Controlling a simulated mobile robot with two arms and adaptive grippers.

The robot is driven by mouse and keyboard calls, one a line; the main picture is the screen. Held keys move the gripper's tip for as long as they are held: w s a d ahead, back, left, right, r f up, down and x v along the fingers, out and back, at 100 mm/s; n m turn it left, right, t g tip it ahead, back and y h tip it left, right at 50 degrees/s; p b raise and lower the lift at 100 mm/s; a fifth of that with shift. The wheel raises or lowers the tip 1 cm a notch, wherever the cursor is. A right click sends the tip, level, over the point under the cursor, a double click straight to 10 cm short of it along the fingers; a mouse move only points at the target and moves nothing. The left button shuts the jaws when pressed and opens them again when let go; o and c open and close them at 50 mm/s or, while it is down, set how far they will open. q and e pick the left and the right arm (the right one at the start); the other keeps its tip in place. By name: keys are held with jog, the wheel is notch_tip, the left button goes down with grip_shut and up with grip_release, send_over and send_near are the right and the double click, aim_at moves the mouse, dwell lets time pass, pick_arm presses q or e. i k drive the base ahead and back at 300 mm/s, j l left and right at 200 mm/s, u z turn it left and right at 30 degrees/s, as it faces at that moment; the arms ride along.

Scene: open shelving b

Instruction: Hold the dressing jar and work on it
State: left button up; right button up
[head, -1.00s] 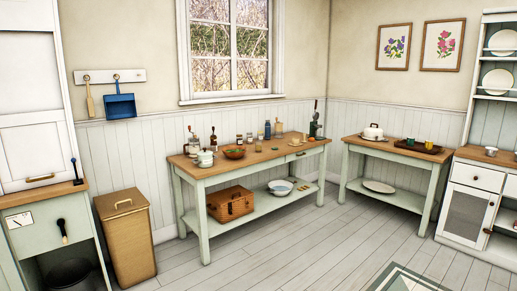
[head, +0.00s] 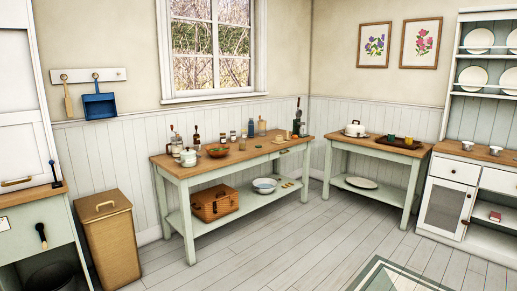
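Several bottles and jars stand along the back of the long wooden-topped table (head: 235,160) under the window. They include a dark-topped bottle (head: 195,139), small jars near the middle (head: 233,136) and a blue-grey bottle (head: 262,127). They are too small to tell which one is the dressing jar. A white lidded pot (head: 188,157) and a reddish-brown bowl with green in it (head: 218,151) stand at the table's left. Neither of my grippers shows in the head view.
A wicker basket (head: 215,203) and a pale bowl (head: 265,185) sit on the table's lower shelf. A tan bin (head: 108,240) stands to its left. A side table (head: 372,147) and a white dresser (head: 447,198) are at right. The floor (head: 270,245) in front is clear.

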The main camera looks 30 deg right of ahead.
aim_at(241, 141)
jog(key=i+l+z, duration=0.4)
jog(key=i, duration=0.45)
jog(key=i+z, duration=0.35)
jog(key=i, duration=3)
jog(key=i+u, duration=0.1)
jog(key=i, duration=0.5)
jog(key=i+l, duration=0.2)
jog(key=i, duration=0.35)
jog(key=i+l+u, duration=0.15)
jog(key=i, duration=0.45)
